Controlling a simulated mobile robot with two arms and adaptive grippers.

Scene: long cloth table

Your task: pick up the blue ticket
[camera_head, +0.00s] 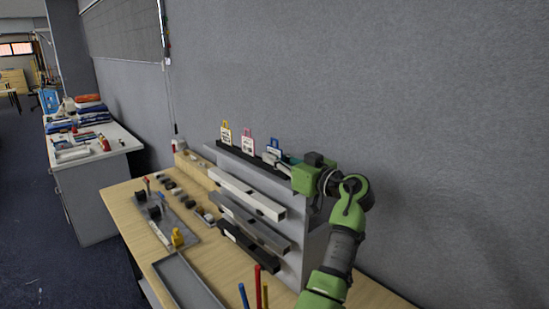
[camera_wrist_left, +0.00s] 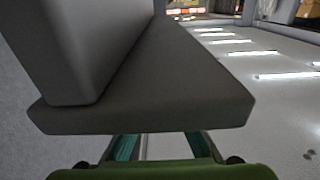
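The blue ticket (camera_head: 274,144) stands at the right end of the row in the black strip on top of the grey stand. Only its upper part shows in the head view; its lower part is behind my gripper's fingers. My left gripper (camera_head: 271,158), with a green body, is level with the ticket and right at it. Whether the fingers touch it is unclear. In the left wrist view the teal finger pads (camera_wrist_left: 162,147) show apart near their base, and a large grey block hides their tips. My right gripper is in neither view.
A yellow ticket (camera_head: 225,133) and a pink ticket (camera_head: 248,140) stand left of the blue one. The stand carries long bars (camera_head: 245,193) on its front. A grey tray (camera_head: 187,283) and small parts lie on the wooden table. A wall rises behind.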

